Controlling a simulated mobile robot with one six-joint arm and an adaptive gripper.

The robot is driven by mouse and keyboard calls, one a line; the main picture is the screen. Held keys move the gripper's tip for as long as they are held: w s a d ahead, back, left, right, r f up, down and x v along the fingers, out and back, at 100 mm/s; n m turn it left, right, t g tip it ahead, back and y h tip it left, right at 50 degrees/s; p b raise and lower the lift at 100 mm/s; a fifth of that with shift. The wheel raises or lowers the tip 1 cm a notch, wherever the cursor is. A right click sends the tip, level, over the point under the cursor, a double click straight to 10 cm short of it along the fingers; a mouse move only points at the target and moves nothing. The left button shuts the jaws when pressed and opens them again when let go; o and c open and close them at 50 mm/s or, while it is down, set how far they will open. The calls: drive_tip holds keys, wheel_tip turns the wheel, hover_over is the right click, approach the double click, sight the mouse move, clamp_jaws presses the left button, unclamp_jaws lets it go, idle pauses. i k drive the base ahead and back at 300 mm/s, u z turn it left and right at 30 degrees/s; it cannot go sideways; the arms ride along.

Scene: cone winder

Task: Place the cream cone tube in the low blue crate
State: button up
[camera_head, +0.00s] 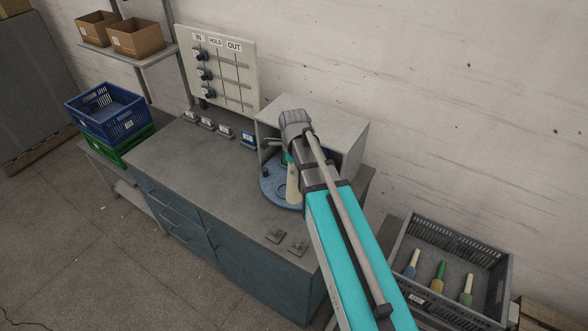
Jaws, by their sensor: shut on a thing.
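The cream cone tube (292,184) stands roughly upright, narrow end up, over the round blue plate (270,190) in front of the grey box. My gripper (287,159) is at its upper end, shut on it. My wrist and forearm hide most of the gripper and part of the tube's right side. I cannot tell whether the tube's foot touches the plate. The blue crate (105,112) is at the far left, stacked on a green crate (122,148). The part of its inside that shows looks empty.
The open grey box (335,140) stands close behind my wrist. A panel with knobs (218,70) stands at the bench's back, with small labelled blocks below. The bench top (200,155) is clear in the middle. A dark grey crate (455,240) at right holds several coloured cones.

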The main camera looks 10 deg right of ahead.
sight(105, 116)
drive_tip(key=k, duration=0.65)
drive_tip(key=u, duration=0.3)
drive_tip(key=i, duration=0.65)
drive_tip(key=u, duration=0.8)
drive_tip(key=i, duration=0.6)
drive_tip(key=u, duration=0.65)
drive_tip(key=i, duration=0.65)
drive_tip(key=u, duration=0.3)
drive_tip(key=i, duration=1.4)
drive_tip(key=u, duration=0.05)
